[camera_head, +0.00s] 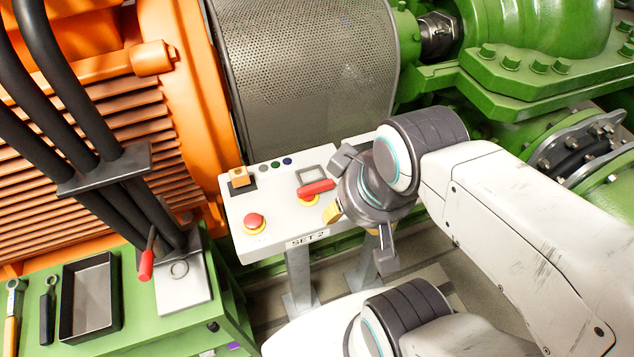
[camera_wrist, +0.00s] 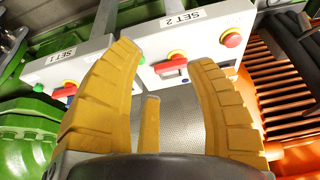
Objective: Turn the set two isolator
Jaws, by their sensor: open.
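The SET 2 panel (camera_head: 283,213) is a light box on a stand, and it also shows in the wrist view (camera_wrist: 205,43). Its isolator has a red bar handle (camera_head: 316,188) on a yellow base, lying crosswise on the panel. In the wrist view the red handle (camera_wrist: 171,65) appears between my fingertips, beyond them. My gripper (camera_wrist: 164,60) is open and empty, its yellow fingers spread toward the panel. In the head view the gripper stands just right of the handle; whether a finger touches it cannot be told.
A red stop button (camera_head: 255,222) and an orange-topped switch (camera_head: 239,177) share the panel. A similar SET 1 panel (camera_wrist: 50,73) stands at left in the wrist view. A green bench (camera_head: 180,335) with a tray (camera_head: 88,297) and tools, an orange motor (camera_head: 190,90) and green pipework surround it.

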